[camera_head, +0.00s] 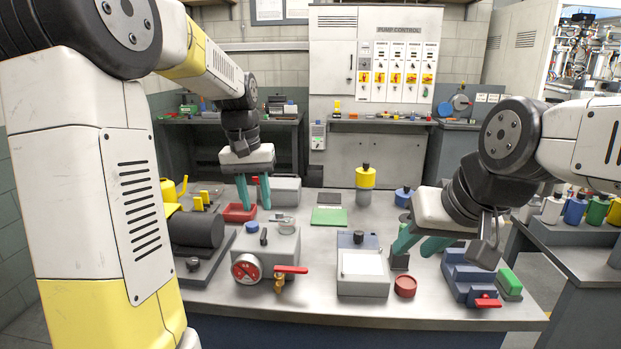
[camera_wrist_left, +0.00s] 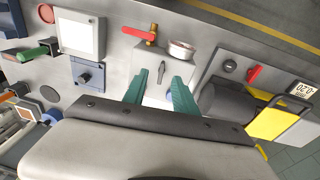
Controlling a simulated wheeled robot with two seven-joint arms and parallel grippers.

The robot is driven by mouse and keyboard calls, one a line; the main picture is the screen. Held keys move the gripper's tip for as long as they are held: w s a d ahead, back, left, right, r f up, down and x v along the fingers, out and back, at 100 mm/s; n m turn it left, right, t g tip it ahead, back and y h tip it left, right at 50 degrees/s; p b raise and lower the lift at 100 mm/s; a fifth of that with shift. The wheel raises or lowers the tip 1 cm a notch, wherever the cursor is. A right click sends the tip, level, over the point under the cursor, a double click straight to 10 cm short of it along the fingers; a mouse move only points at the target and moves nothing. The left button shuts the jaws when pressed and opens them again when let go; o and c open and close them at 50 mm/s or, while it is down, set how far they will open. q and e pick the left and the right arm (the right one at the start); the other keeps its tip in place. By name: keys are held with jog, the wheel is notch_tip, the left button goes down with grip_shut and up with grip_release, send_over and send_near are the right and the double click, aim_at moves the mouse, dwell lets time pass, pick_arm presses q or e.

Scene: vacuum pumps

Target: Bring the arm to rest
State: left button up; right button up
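My left gripper (camera_head: 254,207) is open above the far left part of the workbench, near a small red tray (camera_head: 238,213). In the left wrist view its two green fingers (camera_wrist_left: 158,93) are spread, with nothing gripped between them. Beyond the fingertips there is the grey pump block with a red gauge (camera_head: 247,267) and a red-handled brass valve (camera_head: 283,275).
A grey box with a white top (camera_head: 362,272) and a red round cap (camera_head: 405,286) stand at the front middle. A blue vise-like block (camera_head: 467,280) is at the right. A dark motor cylinder (camera_head: 196,229) is at the left. A yellow-topped canister (camera_head: 364,184) stands behind.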

pick_arm(q)
jog(key=s+d+r+t, duration=0.1)
jog(key=s+t, duration=0.1)
jog(key=s, duration=0.8)
jog(key=s+d+r+t+h, duration=0.1)
jog(key=s+r+t, duration=0.1)
jog(key=s, duration=0.8)
jog(key=shift+m+t, duration=0.3)
jog(key=shift+t, duration=0.3)
jog(key=shift+d, duration=0.1)
jog(key=shift+c, duration=0.3)
dwell(1.1)
jog(key=g+y, duration=0.2)
jog(key=g, duration=0.4)
send_over(263, 233)
jog(key=f, duration=0.6)
jog(key=shift+s+d+f, duration=0.1)
jog(key=shift+s+f, duration=0.1)
jog(key=shift+f, duration=0.1)
jog(key=shift+w+f, duration=0.2)
